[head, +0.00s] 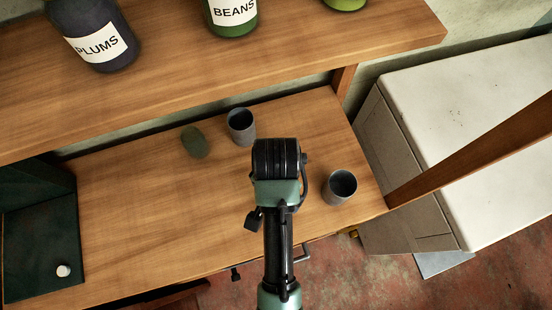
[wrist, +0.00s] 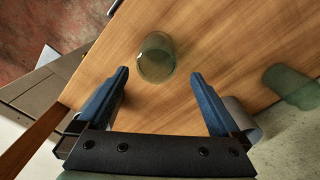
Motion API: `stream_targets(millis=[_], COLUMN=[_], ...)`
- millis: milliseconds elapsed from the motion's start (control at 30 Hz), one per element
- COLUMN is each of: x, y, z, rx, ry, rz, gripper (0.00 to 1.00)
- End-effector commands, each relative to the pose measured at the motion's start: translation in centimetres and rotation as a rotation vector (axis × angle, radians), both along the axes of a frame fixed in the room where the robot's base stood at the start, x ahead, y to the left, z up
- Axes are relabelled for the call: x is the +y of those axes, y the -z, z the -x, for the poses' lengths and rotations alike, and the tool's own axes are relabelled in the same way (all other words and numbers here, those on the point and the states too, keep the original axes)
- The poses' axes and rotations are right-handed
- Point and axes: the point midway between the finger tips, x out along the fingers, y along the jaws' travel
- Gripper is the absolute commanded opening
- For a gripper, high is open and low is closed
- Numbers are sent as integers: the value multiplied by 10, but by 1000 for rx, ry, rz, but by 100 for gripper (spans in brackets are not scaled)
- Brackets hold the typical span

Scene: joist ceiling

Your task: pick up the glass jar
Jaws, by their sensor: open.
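The glass jar (wrist: 157,57) is a small, greenish, see-through vessel on the wooden worktop in the wrist view. It lies just beyond my open fingertips, roughly centred between them, and nothing is gripped. My gripper (wrist: 160,73) has two blue fingers spread wide. In the head view my wrist hangs over the worktop (head: 135,205) and hides both my fingers and this jar.
One grey cup (head: 340,187) stands right of my wrist, another (head: 242,126) behind it. A dark green rounded item (head: 195,142) is left of that cup; a similar one (wrist: 290,86) shows in the wrist view. A shelf (head: 300,50) with labelled jars overhangs the back.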

Motion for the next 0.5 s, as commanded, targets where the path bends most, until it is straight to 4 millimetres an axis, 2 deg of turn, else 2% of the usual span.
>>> stream_targets(millis=[133, 367, 500], x=[0, 0, 0], y=[25, 41, 59], z=[2, 3, 10], rx=[5, 3, 7], ry=[0, 0, 1], rz=[0, 1, 0], gripper=[100, 100, 100])
